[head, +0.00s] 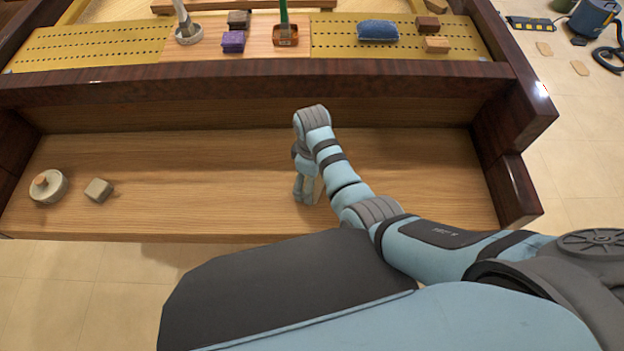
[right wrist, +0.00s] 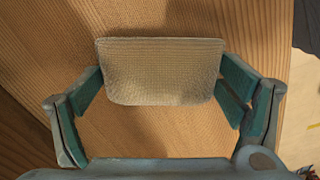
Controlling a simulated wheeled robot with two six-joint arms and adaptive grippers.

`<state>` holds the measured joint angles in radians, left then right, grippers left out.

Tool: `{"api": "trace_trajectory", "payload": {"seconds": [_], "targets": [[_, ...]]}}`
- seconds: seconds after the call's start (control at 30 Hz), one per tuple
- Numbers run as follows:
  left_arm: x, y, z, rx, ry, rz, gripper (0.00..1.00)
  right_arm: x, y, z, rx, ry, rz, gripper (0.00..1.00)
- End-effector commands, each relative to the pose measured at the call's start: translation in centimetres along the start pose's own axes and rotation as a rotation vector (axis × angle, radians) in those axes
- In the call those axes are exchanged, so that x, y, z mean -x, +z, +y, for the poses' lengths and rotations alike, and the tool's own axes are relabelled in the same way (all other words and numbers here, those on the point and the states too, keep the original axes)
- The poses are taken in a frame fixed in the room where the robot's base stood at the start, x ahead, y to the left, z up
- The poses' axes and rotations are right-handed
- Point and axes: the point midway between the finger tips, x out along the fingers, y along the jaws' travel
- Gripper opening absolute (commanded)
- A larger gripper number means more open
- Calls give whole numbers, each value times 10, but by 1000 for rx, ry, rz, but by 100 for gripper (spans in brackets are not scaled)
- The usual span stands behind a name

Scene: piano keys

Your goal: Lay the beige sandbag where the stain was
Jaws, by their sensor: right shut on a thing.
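The beige sandbag (right wrist: 160,58) is a woven, rounded pad between the green-lined fingers of my right gripper (right wrist: 163,88) in the right wrist view. The fingers are shut on its two sides. In the head view my right gripper (head: 307,190) points down at the wooden keybed shelf (head: 220,190), near its middle front. The bag is mostly hidden there by the fingers. I cannot tell whether the bag touches the wood. No stain shows on the visible wood. My left gripper is not in view.
A round pale dish (head: 48,187) with an orange top and a small beige block (head: 99,190) lie at the shelf's left end. A dark wooden rail (head: 250,82) rises behind. Beyond it are a blue bag (head: 377,30) and a purple block (head: 233,41). The shelf's right part is clear.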

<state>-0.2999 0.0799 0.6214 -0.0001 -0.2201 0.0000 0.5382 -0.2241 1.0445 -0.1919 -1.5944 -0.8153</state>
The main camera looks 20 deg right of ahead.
Motion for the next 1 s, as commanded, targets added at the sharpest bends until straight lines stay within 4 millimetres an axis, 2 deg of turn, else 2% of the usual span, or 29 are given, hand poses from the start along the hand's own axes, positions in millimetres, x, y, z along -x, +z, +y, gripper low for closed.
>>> {"api": "trace_trajectory", "payload": {"seconds": [0.2,0.23,0.3,0.6,0.7,0.77,1.0], "targets": [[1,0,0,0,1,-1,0,2,-1,0,0,1,2,47],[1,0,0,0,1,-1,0,1,0,0,0,1,1,90],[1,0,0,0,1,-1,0,1,0,0,0,1,1,100],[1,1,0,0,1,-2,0,1,0,0,1,1,1,100],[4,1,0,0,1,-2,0,7,-1,0,1,1,2,100],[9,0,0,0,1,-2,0,17,-1,0,1,2,3,100],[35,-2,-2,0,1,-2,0,84,-1,1,0,3,4,100]]}}
